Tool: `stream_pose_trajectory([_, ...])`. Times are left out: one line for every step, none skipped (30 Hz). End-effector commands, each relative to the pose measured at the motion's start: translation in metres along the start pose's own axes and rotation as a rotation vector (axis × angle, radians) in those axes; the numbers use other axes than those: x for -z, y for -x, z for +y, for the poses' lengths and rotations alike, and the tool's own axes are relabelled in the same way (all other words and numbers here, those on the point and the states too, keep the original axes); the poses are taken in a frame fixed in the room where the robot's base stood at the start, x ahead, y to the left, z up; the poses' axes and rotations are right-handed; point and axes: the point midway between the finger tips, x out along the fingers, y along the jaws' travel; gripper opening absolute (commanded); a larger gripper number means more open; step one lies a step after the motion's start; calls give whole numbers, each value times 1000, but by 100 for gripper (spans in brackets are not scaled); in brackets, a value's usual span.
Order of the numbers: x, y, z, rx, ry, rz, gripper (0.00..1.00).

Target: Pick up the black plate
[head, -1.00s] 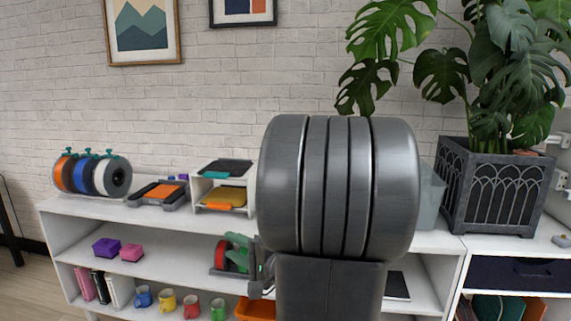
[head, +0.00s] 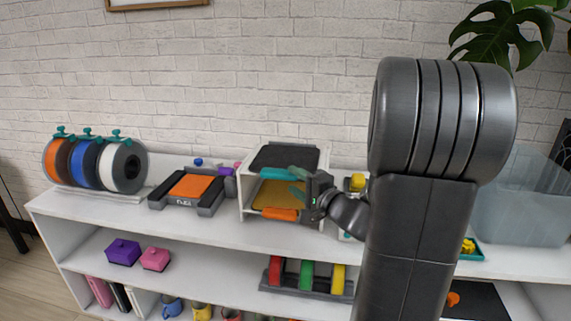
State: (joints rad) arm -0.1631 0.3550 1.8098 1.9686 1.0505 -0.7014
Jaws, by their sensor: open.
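The black plate (head: 284,157) lies flat on top of a white two-level rack (head: 325,190) on the upper shelf. A teal tab shows at its front edge, partly merged in view with my fingers. My gripper (head: 294,183) is at the front right of the rack. Its teal fingers point left and are apart, one near the tab's height and one lower, in front of the gold plate (head: 275,196). I cannot tell whether a finger touches the tab. The gold plate, with an orange tab, lies on the rack's lower level.
A spool holder (head: 95,163) and a dark device with an orange top (head: 194,187) stand to the left. A clear bin (head: 520,215) is at the right. Coloured rolls (head: 307,275) and small boxes (head: 138,253) sit on the shelf below. My arm hides part of the shelf.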

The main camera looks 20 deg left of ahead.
Motion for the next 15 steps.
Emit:
stream_pose_trajectory([0, -4, -1, 0, 0, -2, 44])
stream_pose_trajectory([0, -8, -1, 0, 0, -3, 44])
stream_pose_trajectory([0, -13, -1, -1, 0, -2, 44])
stream_pose_trajectory([0, -17, -2, -1, -1, -2, 44])
stream_pose_trajectory([0, -22, -2, -1, -2, -3, 44])
stream_pose_trajectory([0, -29, -2, -1, -1, -4, 44])
stream_pose_trajectory([0, -34, -2, -1, -1, -3, 44])
stream_pose_trajectory([0, -38, -2, -1, -1, -3, 44])
stream_pose_trajectory([0, -43, -2, -1, -1, -3, 44])
stream_pose_trajectory([0, -46, -2, 0, 0, -2, 44])
stream_pose_trajectory([0, -48, -2, 0, 0, -2, 44])
stream_pose_trajectory([0, -49, -1, 0, 0, -1, 44])
stream_pose_trajectory([0, -50, -1, -1, 0, -1, 44])
stream_pose_trajectory([0, -49, -1, -1, 0, 0, 44])
stream_pose_trajectory([0, -49, -1, 0, 0, 0, 44])
